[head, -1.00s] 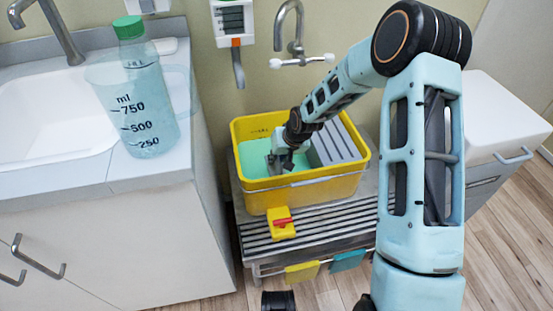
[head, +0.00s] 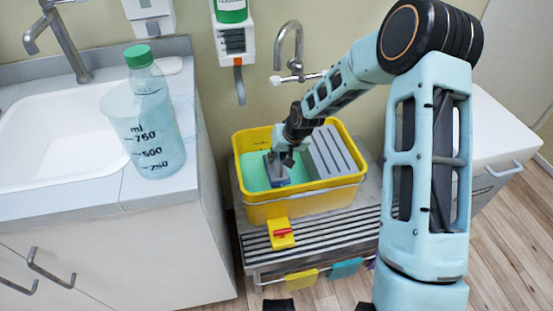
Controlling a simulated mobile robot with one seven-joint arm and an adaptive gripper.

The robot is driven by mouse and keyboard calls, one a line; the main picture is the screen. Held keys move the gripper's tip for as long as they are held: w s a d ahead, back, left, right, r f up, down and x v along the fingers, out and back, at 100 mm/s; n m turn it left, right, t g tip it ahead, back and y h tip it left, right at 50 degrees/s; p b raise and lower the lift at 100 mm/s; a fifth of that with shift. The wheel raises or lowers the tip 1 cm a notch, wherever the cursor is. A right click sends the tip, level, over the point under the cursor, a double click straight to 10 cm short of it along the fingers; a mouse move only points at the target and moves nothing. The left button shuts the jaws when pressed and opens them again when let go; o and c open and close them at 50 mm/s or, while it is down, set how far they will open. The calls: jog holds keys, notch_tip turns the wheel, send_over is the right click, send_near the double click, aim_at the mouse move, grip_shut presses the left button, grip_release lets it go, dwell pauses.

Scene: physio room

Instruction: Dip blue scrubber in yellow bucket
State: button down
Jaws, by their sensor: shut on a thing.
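The yellow bucket (head: 303,199) is a rectangular tub standing on a slatted metal bench. It holds green liquid (head: 254,178) on its left side and has a grey ribbed insert on its right. My gripper (head: 279,164) reaches down into the bucket over the liquid. It is shut on the blue scrubber (head: 277,180), a small blue-grey block that shows just below the fingers. The scrubber is at or close to the liquid surface; I cannot tell how deep its underside sits.
The slatted bench (head: 320,231) has a red-handled yellow valve (head: 282,233) in front of the bucket and cloths hanging below. A sink counter (head: 95,204) with a measuring jug and a green-capped bottle (head: 150,90) stands left. A wall tap (head: 289,50) is behind the bucket.

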jog(key=shift+r+p, duration=2.9)
jog(key=shift+r, duration=1.8)
jog(key=shift+d, duration=0.15)
